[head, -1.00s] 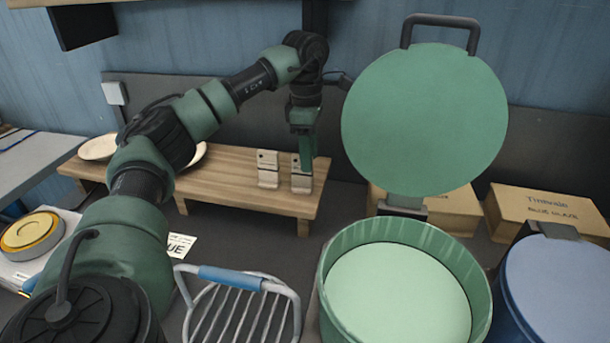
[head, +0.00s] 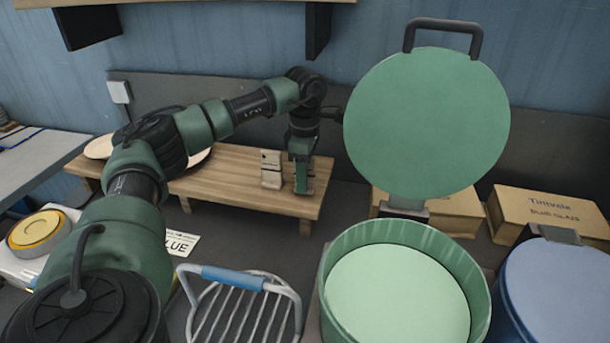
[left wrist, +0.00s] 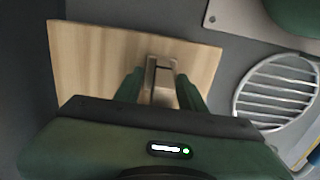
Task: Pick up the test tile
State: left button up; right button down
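Two small pale test tiles stand on the right end of the wooden bench. The left tile (head: 271,168) is clear of the gripper. The right tile is mostly hidden behind my left gripper (head: 304,180), which points down over it. In the left wrist view, the two green fingers of my left gripper (left wrist: 160,92) are apart, one on each side of a tile (left wrist: 161,72). A narrow gap shows beside the tile, so the fingers do not look closed on it. My right gripper is in neither view.
The wooden bench (head: 235,170) also holds pale plates (head: 100,147) at its left. In front are a wire rack with a blue handle (head: 232,278) and a green drum (head: 335,290) with its round lid (head: 427,120) raised. A blue drum (head: 555,285) and cardboard boxes (head: 545,208) are at right.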

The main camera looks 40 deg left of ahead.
pick_arm(q)
grip_shut()
